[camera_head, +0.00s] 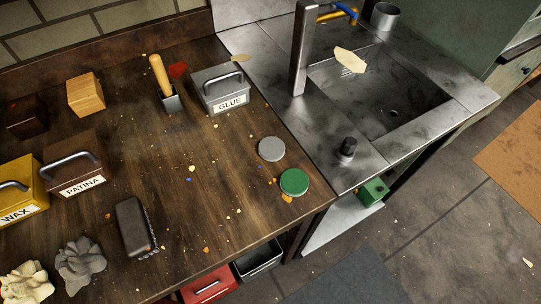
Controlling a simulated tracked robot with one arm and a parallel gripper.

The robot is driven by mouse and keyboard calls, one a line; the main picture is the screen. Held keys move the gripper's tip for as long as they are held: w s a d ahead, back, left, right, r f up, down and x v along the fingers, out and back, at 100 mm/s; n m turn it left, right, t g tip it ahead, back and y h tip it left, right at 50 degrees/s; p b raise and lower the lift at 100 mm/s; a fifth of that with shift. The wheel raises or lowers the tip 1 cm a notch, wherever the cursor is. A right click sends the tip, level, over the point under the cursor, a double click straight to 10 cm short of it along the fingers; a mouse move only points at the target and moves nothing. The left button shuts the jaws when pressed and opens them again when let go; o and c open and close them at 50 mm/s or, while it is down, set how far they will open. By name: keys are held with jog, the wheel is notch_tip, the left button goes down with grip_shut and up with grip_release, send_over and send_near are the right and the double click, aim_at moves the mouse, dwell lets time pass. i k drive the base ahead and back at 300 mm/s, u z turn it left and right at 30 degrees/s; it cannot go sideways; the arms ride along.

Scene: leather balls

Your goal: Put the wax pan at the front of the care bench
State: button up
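The wax pan is a yellow lidded box (32,176) with a dark curved handle and a white WAX label. It stands at the left edge of the picture, partly cut off, on the dark wooden bench (190,205). The brown PATINA pan (88,150) stands close to its right. My gripper is not in view.
A dark scrubbing brush (131,225) and crumpled cloths (80,264) lie near the front left. A metal sink (385,95) adjoins at right.

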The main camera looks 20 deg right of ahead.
aim_at(215, 171)
jog(key=z, duration=0.65)
jog(key=i, duration=1.05)
jog(key=u, duration=0.35)
